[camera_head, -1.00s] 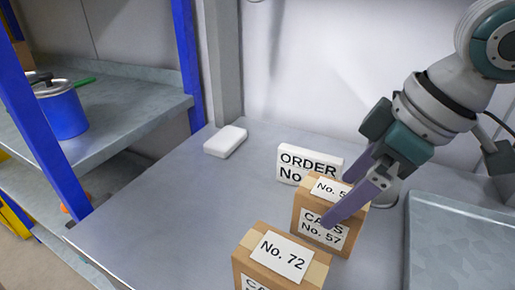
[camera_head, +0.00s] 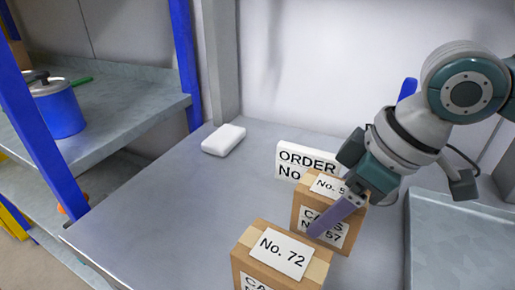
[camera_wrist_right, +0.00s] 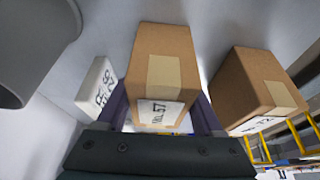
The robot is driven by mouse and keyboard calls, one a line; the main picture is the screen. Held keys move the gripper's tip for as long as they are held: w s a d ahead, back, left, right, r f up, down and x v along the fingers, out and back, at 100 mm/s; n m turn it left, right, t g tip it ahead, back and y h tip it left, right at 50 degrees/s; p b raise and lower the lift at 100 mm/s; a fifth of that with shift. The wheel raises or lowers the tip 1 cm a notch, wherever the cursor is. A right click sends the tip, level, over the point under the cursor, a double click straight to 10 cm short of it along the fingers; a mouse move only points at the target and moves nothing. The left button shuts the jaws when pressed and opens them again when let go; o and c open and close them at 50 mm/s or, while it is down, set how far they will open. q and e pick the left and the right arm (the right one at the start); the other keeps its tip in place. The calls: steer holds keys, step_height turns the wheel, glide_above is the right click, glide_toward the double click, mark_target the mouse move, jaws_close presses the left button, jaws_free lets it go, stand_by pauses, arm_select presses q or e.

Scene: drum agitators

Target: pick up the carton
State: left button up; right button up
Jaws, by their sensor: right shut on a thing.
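The carton No. 57 (camera_head: 309,217) is a brown box with white labels, standing upright on the grey table. My right gripper (camera_head: 335,212) reaches down from the right and is shut on this carton, one finger across its front face. In the right wrist view the carton (camera_wrist_right: 162,70) sits between the two purple fingers (camera_wrist_right: 162,112). A second carton, No. 72 (camera_head: 314,274), stands nearer the camera and apart from the gripper; it also shows in the right wrist view (camera_wrist_right: 250,85). My left gripper is not in view.
A white ORDER sign (camera_head: 290,158) stands just behind carton No. 57, its number partly hidden. A white block (camera_head: 223,139) lies farther back on the table (camera_head: 170,200). A metal tray (camera_head: 460,235) is at the right. A blue pot (camera_head: 62,112) stands on the left shelf.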

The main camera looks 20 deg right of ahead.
steer(key=c, duration=0.7)
steer(key=shift+c, duration=0.2)
